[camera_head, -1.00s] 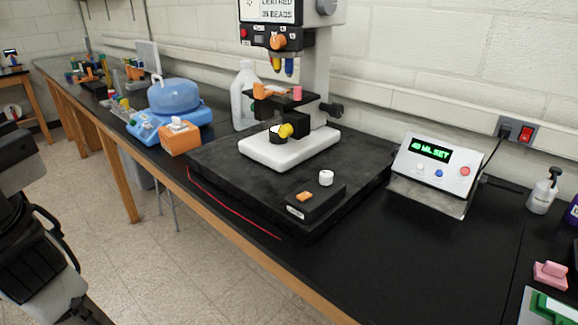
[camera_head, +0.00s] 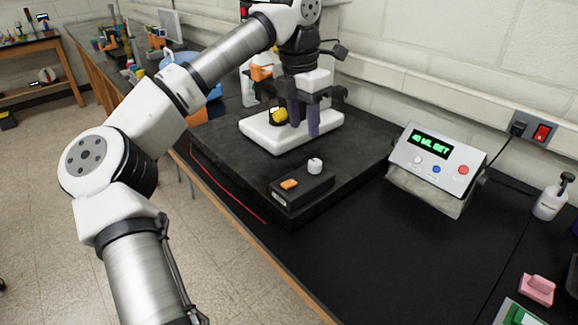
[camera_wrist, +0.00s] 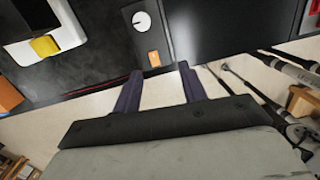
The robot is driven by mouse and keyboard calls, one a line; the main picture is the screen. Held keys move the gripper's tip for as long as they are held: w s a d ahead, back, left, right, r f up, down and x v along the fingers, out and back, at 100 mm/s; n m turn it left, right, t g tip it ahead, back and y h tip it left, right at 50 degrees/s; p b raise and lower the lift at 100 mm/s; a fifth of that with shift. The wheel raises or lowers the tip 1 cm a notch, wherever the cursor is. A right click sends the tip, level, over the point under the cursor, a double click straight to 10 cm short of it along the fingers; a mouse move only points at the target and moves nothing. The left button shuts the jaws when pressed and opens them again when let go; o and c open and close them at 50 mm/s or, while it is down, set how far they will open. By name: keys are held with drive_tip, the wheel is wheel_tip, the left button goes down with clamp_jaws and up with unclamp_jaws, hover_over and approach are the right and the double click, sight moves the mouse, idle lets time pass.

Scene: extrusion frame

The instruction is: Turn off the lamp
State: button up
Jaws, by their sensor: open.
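A small black box (camera_head: 318,188) with an orange rocker switch (camera_head: 289,184) and a white knob (camera_head: 315,165) lies on the dark slab. The switch (camera_wrist: 154,58) and knob (camera_wrist: 142,20) also show in the wrist view, beyond my fingertips. No lamp light can be made out.
A grey control unit (camera_head: 432,165) with a green display stands to the right. A wall outlet with a red switch (camera_head: 542,132) is behind it. A spray bottle (camera_head: 551,198) and pink block (camera_head: 537,289) are at the right. The black bench front (camera_head: 385,260) is clear.

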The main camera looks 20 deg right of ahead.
sight(293, 181)
drive_tip(key=shift+y, duration=0.5)
drive_tip(key=f+p, duration=0.1)
drive_tip(key=f, duration=0.3)
drive_tip(key=a+f+p, duration=0.1)
drive_tip(key=f, duration=0.4)
drive_tip(key=w+f+p, duration=0.1)
drive_tip(key=f+p, duration=0.1)
drive_tip(key=f, duration=0.2)
drive_tip(key=shift+a+f, duration=0.3)
drive_tip(key=shift+f, duration=0.1)
